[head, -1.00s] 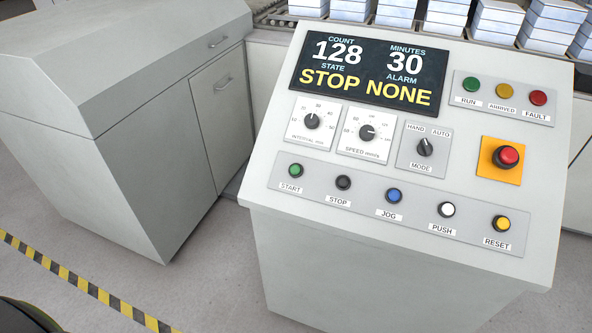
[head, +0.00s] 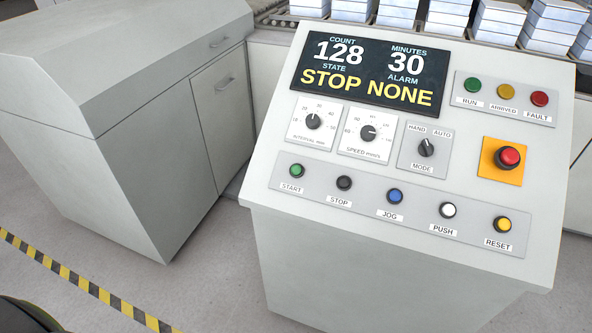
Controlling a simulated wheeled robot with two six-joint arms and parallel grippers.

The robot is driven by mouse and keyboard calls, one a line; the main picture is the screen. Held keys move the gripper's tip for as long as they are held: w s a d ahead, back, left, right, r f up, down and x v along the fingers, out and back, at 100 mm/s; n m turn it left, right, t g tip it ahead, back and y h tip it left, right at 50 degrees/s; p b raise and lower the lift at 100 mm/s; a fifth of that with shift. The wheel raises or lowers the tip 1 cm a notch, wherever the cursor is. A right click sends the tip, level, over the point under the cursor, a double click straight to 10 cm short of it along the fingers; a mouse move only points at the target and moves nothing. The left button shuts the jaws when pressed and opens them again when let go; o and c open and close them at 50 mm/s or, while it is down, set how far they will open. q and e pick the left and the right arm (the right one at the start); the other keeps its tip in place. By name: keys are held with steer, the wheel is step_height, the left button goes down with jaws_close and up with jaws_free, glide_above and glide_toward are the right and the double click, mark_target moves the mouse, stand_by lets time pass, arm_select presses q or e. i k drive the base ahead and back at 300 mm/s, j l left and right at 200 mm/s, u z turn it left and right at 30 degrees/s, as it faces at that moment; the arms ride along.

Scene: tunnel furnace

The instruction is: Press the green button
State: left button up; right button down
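The green button (head: 297,170) is a small round button above the label START. It is leftmost in the lower button row of the sloped control panel (head: 262,178). A larger green round lamp or cap (head: 473,84) labelled RUN is at the upper right of the same panel. The display (head: 369,68) reads COUNT 128, MINUTES 30, STATE STOP, ALARM NONE. Neither of my grippers is in view, and nothing covers the green button.
Right of the green button are STOP (head: 344,183), JOG (head: 395,195), PUSH (head: 448,210) and RESET (head: 501,224). A red emergency-style button (head: 508,157) sits on a yellow plate. A grey cabinet (head: 120,130) stands left. Yellow-black floor tape (head: 80,281) runs at lower left.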

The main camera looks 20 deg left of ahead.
mark_target(296, 170)
steer(key=j, duration=1.05)
steer(key=k+j+z, duration=0.15)
steer(key=j, duration=0.9)
steer(key=i, duration=0.05)
